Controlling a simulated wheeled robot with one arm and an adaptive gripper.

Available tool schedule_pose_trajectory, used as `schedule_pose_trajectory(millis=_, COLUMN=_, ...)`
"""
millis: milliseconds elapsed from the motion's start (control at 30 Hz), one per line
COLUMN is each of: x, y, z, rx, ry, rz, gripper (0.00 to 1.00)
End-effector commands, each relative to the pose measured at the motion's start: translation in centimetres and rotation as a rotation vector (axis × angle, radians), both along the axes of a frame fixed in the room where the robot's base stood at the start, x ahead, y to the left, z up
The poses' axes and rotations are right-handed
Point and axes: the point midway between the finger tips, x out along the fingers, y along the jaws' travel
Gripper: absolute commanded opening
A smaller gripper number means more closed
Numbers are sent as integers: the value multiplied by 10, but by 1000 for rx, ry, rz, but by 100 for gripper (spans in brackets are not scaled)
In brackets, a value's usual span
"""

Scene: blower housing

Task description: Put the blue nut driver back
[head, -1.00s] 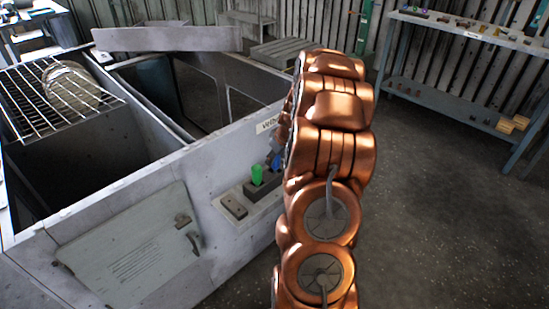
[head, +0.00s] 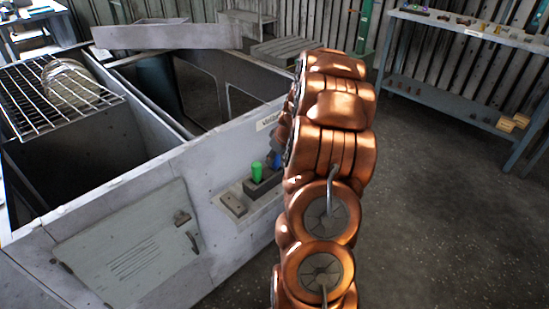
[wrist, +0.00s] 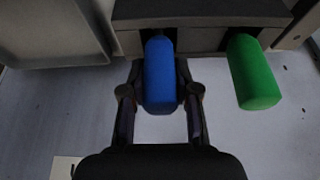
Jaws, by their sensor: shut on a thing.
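The blue nut driver (wrist: 160,75) is between the two fingers of my gripper (wrist: 160,103) in the wrist view, and they are shut on its handle. Its far end is at the left opening of a dark holder block (wrist: 205,12). I cannot tell how deep its shaft sits there. A green-handled driver (wrist: 252,72) stands in the opening to the right, apart from my gripper. In the head view the green driver (head: 257,172) stands in the block (head: 263,187), and a bit of the blue handle (head: 274,160) shows beside my arm. My arm hides the gripper there.
The block is on a small ledge (head: 245,210) on the side of the grey housing (head: 150,165), with a small flat block (head: 233,204) to its left. A wire rack (head: 60,85) lies across the housing top. A shelf unit (head: 460,100) stands back right. The floor between is clear.

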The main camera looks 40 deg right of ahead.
Motion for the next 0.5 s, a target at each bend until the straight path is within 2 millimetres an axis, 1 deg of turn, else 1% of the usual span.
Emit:
schedule_pose_trajectory(millis=467, x=0, y=0, z=0, rx=0, ry=0, rz=0, gripper=0)
schedule_pose_trajectory(millis=500, x=0, y=0, z=0, rx=0, ry=0, rz=0, gripper=32)
